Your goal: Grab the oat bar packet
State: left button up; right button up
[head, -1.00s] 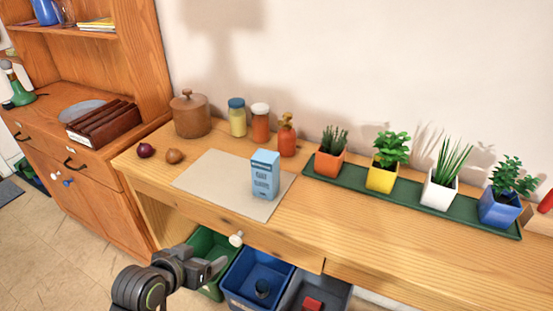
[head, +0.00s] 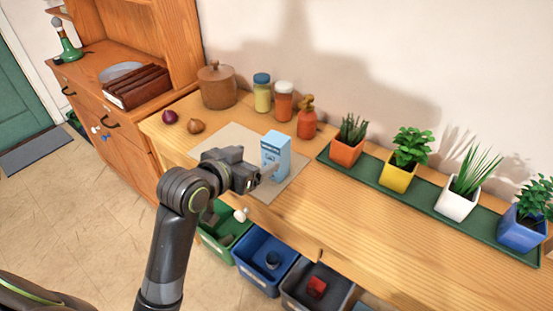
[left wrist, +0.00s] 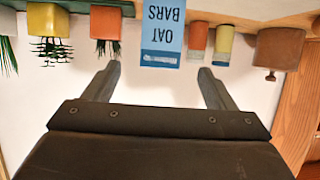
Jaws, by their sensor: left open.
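The oat bar packet (head: 276,150) is a light blue box standing upright on a beige mat (head: 232,140) on the wooden counter. In the left wrist view the packet (left wrist: 163,36) appears upside down, with "OAT BARS" on its face. My left gripper (head: 268,172) is just in front of the packet in the head view and hides part of its lower side. In the left wrist view its two fingers (left wrist: 157,84) are spread apart with nothing between them, and the packet lies beyond the gap between the tips. My right gripper is not in view.
A brown pot (head: 217,87), a yellow jar (head: 262,95), an orange jar (head: 283,103) and a red bottle (head: 306,120) stand behind the packet. Onions lie at left. A green tray (head: 400,203) of potted plants is at right. Bins (head: 262,270) sit below.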

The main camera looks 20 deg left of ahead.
aim_at(270, 150)
pick_arm(q)
jog(key=x, duration=0.5)
jog(key=shift+w, duration=0.15)
jog(key=shift+x, duration=2.65)
jog(key=c, duration=1)
jog(key=shift+r, duration=0.15)
jog(key=shift+c, duration=0.2)
